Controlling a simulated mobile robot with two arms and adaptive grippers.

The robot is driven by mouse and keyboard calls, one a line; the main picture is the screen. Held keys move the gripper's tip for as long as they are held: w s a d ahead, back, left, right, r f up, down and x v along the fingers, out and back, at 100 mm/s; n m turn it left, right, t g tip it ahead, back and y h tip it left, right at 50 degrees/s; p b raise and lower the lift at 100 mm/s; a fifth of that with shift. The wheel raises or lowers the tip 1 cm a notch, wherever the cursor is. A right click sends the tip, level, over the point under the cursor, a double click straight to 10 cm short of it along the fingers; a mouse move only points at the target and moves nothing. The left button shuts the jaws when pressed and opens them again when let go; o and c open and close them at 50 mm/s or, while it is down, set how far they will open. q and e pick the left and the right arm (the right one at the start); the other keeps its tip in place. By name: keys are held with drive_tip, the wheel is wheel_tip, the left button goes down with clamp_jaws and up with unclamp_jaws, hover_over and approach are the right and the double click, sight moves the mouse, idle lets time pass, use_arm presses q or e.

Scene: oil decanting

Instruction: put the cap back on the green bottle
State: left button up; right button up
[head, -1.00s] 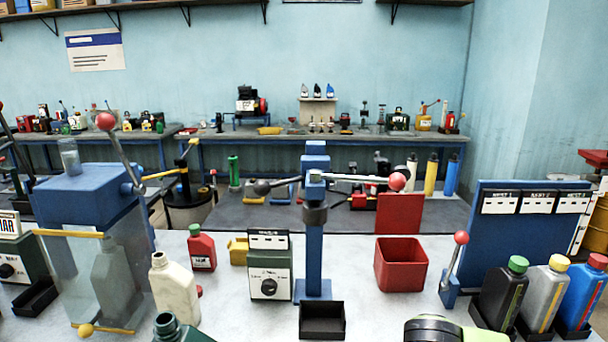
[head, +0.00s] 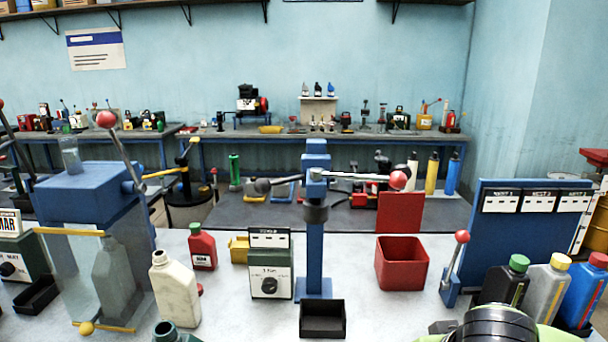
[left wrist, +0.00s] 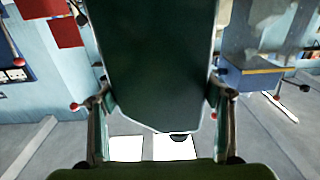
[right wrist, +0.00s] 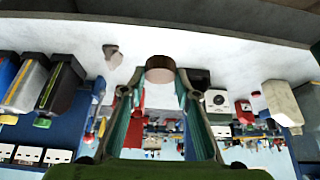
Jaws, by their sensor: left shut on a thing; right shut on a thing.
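The dark green bottle (head: 172,334) shows its open, uncapped neck at the bottom edge of the head view. Its body (left wrist: 155,60) fills the middle of the left wrist view, between the fingers of my left gripper (left wrist: 158,95), which is shut on it. My left gripper is out of the head view. My right gripper (right wrist: 155,85) is shut on a small dark brownish cap (right wrist: 160,69) at its fingertips. In the head view, part of my right arm (head: 490,328) shows at the bottom right, well to the right of the bottle; its fingertips are hidden there.
A cream bottle (head: 174,288) stands close behind the green bottle, with a red bottle (head: 202,248) farther back. A dial box (head: 270,275), blue post (head: 314,255), black tray (head: 322,322) and red bin (head: 401,264) stand mid-bench. Several capped bottles stand at right.

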use_arm(q)
drive_tip(key=shift+d+r, duration=0.1)
drive_tip(key=shift+r, duration=0.15)
drive_tip(key=s+d+f+m+g+h, duration=0.2)
drive_tip(key=d+m+g+h, duration=0.2)
drive_tip(key=d+m+h, duration=0.4)
drive_tip(key=d+h, duration=0.3)
drive_tip(key=d, duration=0.3)
drive_tip(key=shift+h, duration=0.3)
drive_tip(key=shift+a, duration=0.1)
use_arm(e)
drive_tip(key=a+r+n+g+y, duration=0.2)
drive_tip(key=a+r+n, duration=0.5)
drive_tip(key=a, duration=0.5)
drive_tip(key=a+r+n+g+y, duration=0.2)
drive_tip(key=a+r+n+y, duration=0.1)
drive_tip(key=a+r+n, duration=0.4)
drive_tip(key=a+r, duration=0.3)
drive_tip(key=a, duration=0.3)
drive_tip(key=shift+s+y, duration=0.25)
drive_tip(key=shift+y, duration=0.15)
drive_tip(key=shift+f, duration=0.1)
